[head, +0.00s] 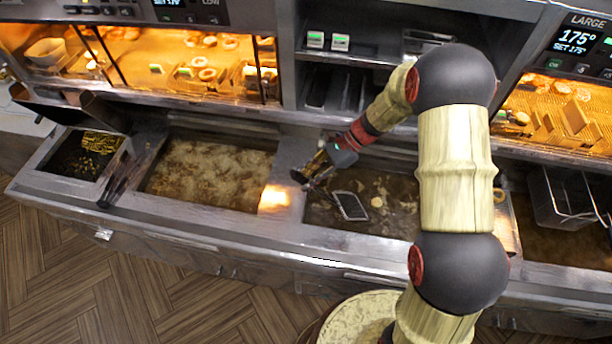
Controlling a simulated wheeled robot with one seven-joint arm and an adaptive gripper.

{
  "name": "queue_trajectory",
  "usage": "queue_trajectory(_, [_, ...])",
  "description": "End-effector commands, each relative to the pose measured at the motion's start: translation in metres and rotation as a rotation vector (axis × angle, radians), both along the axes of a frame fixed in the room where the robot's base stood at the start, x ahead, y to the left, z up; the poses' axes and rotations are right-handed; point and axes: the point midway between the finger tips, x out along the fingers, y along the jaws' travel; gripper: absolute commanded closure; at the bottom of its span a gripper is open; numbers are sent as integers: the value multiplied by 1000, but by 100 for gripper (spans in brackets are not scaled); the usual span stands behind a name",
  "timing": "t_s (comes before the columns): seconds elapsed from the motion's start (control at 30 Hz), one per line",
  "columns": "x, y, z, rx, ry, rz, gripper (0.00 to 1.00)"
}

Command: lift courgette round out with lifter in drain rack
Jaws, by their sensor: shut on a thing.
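My gripper (312,174) is above the left edge of the middle fry vat (385,222), shut on the lifter. The lifter's flat framed head (350,206) is low over or at the oil; I cannot tell whether it is dipped. A small pale yellow round (377,202), likely the courgette round, is in the vat just right of the lifter head, apart from it. A fainter pale piece shows further right. The lifter's handle is mostly hidden at the gripper. I cannot pick out the drain rack with certainty.
Another oil vat (210,172) lies to the left, with a bin of golden fried pieces (100,142) beyond it. Lit food bays (190,84) and a shelf unit stand behind. My arm hides part of the counter.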

Motion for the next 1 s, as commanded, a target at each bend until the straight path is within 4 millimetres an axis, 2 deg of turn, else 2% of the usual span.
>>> queue_trajectory(0.1, [1, -1, -17, 0, 0, 0, 100])
queue_trajectory(0.57, [6, -18, -66, 9, 2, -1, 100])
queue_trajectory(1.0, [5, -17, -116, -104, -32, 0, 100])
